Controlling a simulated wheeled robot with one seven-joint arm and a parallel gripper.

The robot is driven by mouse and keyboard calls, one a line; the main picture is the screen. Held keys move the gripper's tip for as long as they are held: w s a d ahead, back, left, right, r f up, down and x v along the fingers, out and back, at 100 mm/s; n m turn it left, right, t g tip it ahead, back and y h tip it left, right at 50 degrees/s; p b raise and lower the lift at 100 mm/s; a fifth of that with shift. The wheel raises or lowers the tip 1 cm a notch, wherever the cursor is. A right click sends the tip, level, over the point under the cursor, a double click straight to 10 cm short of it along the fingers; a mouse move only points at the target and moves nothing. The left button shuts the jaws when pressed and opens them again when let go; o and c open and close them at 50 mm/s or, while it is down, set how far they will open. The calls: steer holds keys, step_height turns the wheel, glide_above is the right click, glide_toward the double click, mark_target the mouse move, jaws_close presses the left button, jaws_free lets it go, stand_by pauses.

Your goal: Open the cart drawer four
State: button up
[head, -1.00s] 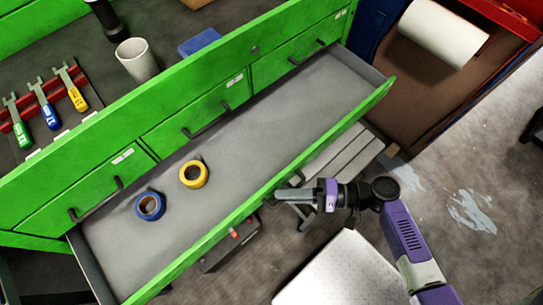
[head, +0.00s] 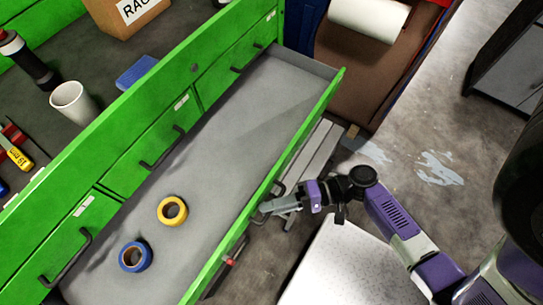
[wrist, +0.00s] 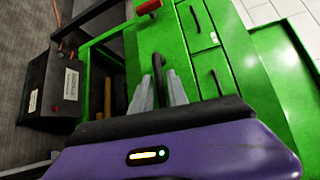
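The wide green drawer (head: 245,90) of the cart stands well open in the head view, its grey floor showing. A blue tape roll (head: 135,257) and a yellow tape roll (head: 172,211) lie inside it. My gripper (head: 267,207) is at the outside of the drawer's front panel, on its dark handle (head: 279,187). In the wrist view the handle (wrist: 158,68) runs between the two grey fingers of my gripper (wrist: 159,92), which sit close on either side of it. The fingers look shut on it; the exact contact is partly hidden.
Smaller closed green drawers (head: 150,150) sit behind the open one. A white cup (head: 73,101) and a box (head: 125,15) stand on the cart top. A white perforated surface (head: 350,265) lies below my arm. Bare floor (head: 425,130) is at the right.

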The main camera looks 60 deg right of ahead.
steer(key=b+v, duration=0.1)
steer(key=v, duration=0.6)
steer(key=shift+s+d, duration=0.25)
steer(key=shift+s, duration=0.05)
stand_by(0.4)
